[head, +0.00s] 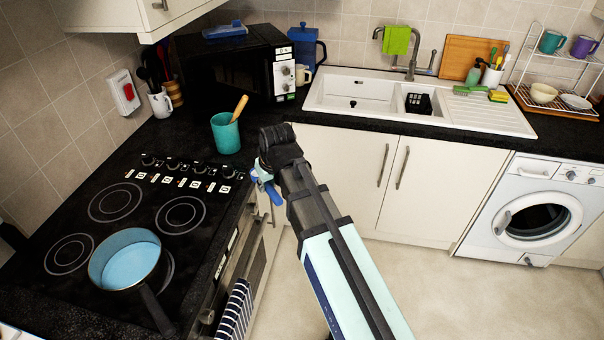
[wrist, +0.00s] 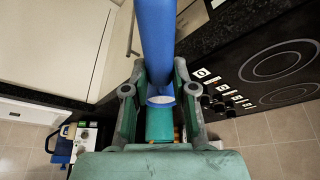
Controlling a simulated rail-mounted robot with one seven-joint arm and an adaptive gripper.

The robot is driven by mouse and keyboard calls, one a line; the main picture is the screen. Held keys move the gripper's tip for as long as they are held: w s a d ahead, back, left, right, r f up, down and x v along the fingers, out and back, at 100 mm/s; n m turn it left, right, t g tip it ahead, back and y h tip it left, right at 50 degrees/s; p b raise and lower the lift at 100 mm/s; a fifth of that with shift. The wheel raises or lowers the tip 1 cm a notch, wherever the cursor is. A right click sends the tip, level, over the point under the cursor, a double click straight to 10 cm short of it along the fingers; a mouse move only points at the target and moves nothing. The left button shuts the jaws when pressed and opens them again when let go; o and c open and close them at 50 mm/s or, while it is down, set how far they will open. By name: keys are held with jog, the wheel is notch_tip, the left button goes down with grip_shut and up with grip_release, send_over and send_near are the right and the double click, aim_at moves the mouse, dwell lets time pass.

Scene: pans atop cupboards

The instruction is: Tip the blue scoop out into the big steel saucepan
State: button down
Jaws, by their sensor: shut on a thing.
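My gripper (head: 266,168) is over the counter's front edge, right of the hob, with its jaws shut on the blue scoop (head: 270,192). Little of the scoop shows in the head view. In the wrist view my gripper (wrist: 160,82) has the long blue scoop (wrist: 156,35) between its fingers, running out of the top of the picture. What the scoop contains cannot be seen. A large pan (head: 128,262) with a pale blue inside and dark handle stands upright on the hob's front ring, left of and apart from my gripper. It does not look plainly steel.
A teal pot (head: 226,134) with a wooden utensil stands on the counter close behind my gripper. The black hob (head: 120,200) has bare rings behind the pan. A microwave (head: 240,70) stands in the corner. A striped towel (head: 236,312) hangs at the oven front.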

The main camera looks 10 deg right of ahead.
jog(key=s+a+r+n+g+y+p, duration=0.1)
jog(key=s+a+n, duration=0.5)
jog(key=a, duration=0.8)
jog(key=s+a+r+n+g+y+p, duration=0.1)
jog(key=s+a+r+n+g+p, duration=0.1)
jog(key=s+a+n+p, duration=0.4)
jog(key=shift+s+a+r+n+g+p, duration=0.3)
jog(key=shift+s+a+r+n, duration=0.8)
jog(key=shift+a, duration=2.8)
jog(key=shift+w+f+n, duration=0.35)
jog(key=shift+w+n, duration=0.05)
jog(key=shift+w, duration=0.05)
